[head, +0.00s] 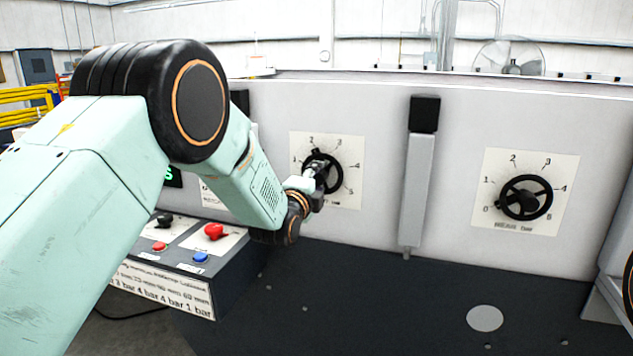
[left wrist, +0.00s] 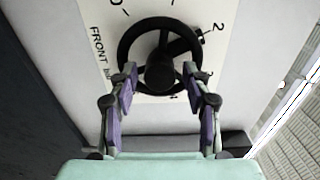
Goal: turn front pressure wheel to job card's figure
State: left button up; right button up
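The front pressure wheel (head: 309,171) is a black spoked handwheel on a white dial plate (head: 351,150) numbered in bar. In the left wrist view the wheel (left wrist: 126,43) shows a dark pointer near the 2 (left wrist: 219,27). My left gripper (head: 318,176) is at the wheel. Its purple-padded fingers (left wrist: 160,88) are spread wide, one on each side of the hub, overlapping the lower rim; I cannot tell whether they touch it. My right gripper is out of view.
A rear wheel (head: 525,198) on its own dial stands to the right, its pointer near 0. A grey upright post (head: 416,190) with a black top separates the dials. A console with a red knob (head: 214,231) and a blue button (head: 200,257) sits below my left arm.

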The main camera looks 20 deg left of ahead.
pick_arm(q)
jog(key=shift+s, duration=0.1)
jog(key=s, duration=1.2)
jog(key=shift+a, duration=0.2)
jog(key=shift+w, duration=0.1)
jog(key=s+f+n+g+b, duration=0.1)
jog(key=s+f+n+g, duration=0.55)
jog(key=f, duration=0.65)
jog(key=s+f+n+g+b, duration=0.25)
jog(key=s+f+n, duration=0.6)
jog(key=f, duration=0.45)
jog(key=s+f+n+g+b, duration=0.1)
jog(key=s+f+g, duration=0.2)
jog(key=s+f, duration=0.3)
jog(key=s+f+n+g+b, duration=0.1)
jog(key=s+f, duration=0.6)
jog(key=s, duration=0.7)
jog(key=s+f+n+g+b, duration=0.2)
jog(key=s+f+g, duration=0.3)
jog(key=s, duration=0.5)
jog(key=shift+s+a+f+y, duration=0.1)
jog(key=shift+a+f+y, duration=0.1)
jog(key=shift+f, duration=0.3)
jog(key=shift+s+a+f+y, duration=0.1)
jog(key=shift+a+f, duration=0.05)
jog(key=shift+f, duration=0.3)
